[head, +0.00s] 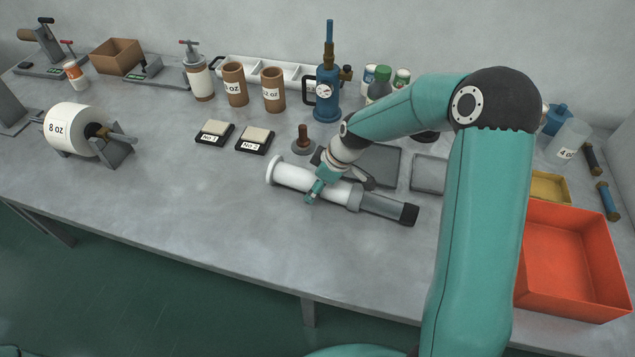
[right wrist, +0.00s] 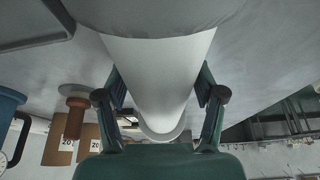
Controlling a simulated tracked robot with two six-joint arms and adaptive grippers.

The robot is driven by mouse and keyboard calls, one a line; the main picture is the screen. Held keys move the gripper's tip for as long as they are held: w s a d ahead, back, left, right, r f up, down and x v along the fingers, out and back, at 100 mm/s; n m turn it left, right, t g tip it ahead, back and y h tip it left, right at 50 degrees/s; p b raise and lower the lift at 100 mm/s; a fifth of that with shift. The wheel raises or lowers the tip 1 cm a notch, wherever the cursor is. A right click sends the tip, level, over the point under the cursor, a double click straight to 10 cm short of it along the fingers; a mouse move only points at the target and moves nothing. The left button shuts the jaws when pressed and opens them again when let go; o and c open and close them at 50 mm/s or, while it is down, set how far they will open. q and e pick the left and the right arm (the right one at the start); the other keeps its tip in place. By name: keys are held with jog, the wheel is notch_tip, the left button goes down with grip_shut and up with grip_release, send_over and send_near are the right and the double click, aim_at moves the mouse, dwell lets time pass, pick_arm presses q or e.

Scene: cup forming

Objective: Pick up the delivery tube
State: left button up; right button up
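The delivery tube (head: 293,177) is a long cylinder with a flanged white section at its left, a grey section and a black cap at its right end. It lies slantwise at the table's front middle in the head view and seems to rest on the table. My right gripper (head: 320,188) is over its white section, hiding a band of it. In the right wrist view, my right gripper (right wrist: 161,88) has one finger on each side of the white tube (right wrist: 160,75), and both pads appear to touch it. My left gripper is not in view.
An orange-red bin (head: 570,265) stands at the right beside my arm. Behind the tube are grey plates (head: 378,163), a brown plunger-like tool (head: 304,140) and a blue pump (head: 327,95). Two labelled scales (head: 254,140) sit farther left. The table in front of the tube is clear.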

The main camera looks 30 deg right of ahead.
grip_shut()
jog(key=shift+r, duration=0.1)
